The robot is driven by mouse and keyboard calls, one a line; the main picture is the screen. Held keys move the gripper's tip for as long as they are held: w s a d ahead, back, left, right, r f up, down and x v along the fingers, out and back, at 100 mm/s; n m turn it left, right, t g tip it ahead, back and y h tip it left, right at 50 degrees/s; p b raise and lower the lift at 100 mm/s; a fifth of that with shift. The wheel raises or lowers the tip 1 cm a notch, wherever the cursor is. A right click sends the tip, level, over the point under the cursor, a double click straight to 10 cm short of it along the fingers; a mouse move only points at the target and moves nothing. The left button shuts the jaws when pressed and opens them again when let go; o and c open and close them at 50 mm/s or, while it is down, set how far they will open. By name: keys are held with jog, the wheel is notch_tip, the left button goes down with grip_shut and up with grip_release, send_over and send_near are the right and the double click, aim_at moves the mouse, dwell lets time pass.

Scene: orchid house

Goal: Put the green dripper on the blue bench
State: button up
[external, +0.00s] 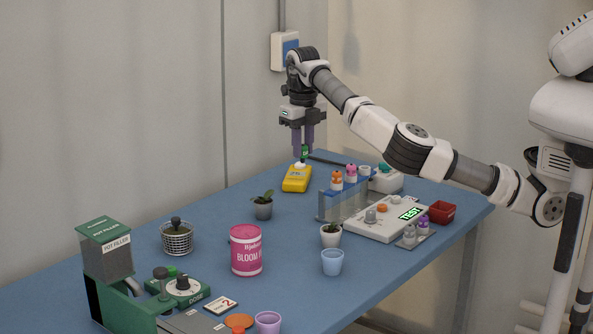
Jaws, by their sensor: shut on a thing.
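My gripper (303,150) points straight down over the far part of the blue bench (205,215). Its dark fingers are shut on the green dripper (305,151), of which only a small green piece shows between the fingertips. The dripper is just above a yellow object (296,181) on the bench. A small white part shows between the dripper and the yellow object; I cannot tell which it belongs to, or whether the dripper touches anything below.
A rack with capped bottles (345,200) and a white tester (385,220) stand to the right. A potted seedling (263,208), pink tin (246,252) and wire basket (177,239) stand nearer. A green pot filler (108,255) is front left. Bare bench lies left of the yellow object.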

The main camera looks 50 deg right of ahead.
jog(key=f, duration=0.5)
jog(key=a+f+p, duration=0.1)
jog(key=f, duration=0.4)
jog(key=a+f+p, duration=0.1)
jog(key=f, duration=0.4)
jog(key=shift+s+a+f, duration=0.2)
jog(key=shift+s+f, duration=0.2)
jog(key=shift+f+p, duration=0.5)
jog(key=shift+f, duration=1.95)
jog(key=shift+f, duration=0.1)
jog(key=shift+f, duration=0.15)
jog(key=o, duration=1)
jog(key=shift+c, duration=0.2)
notch_tip(320, 180, up, 13)
jog(key=b, duration=0.2)
jog(key=shift+f, duration=0.2)
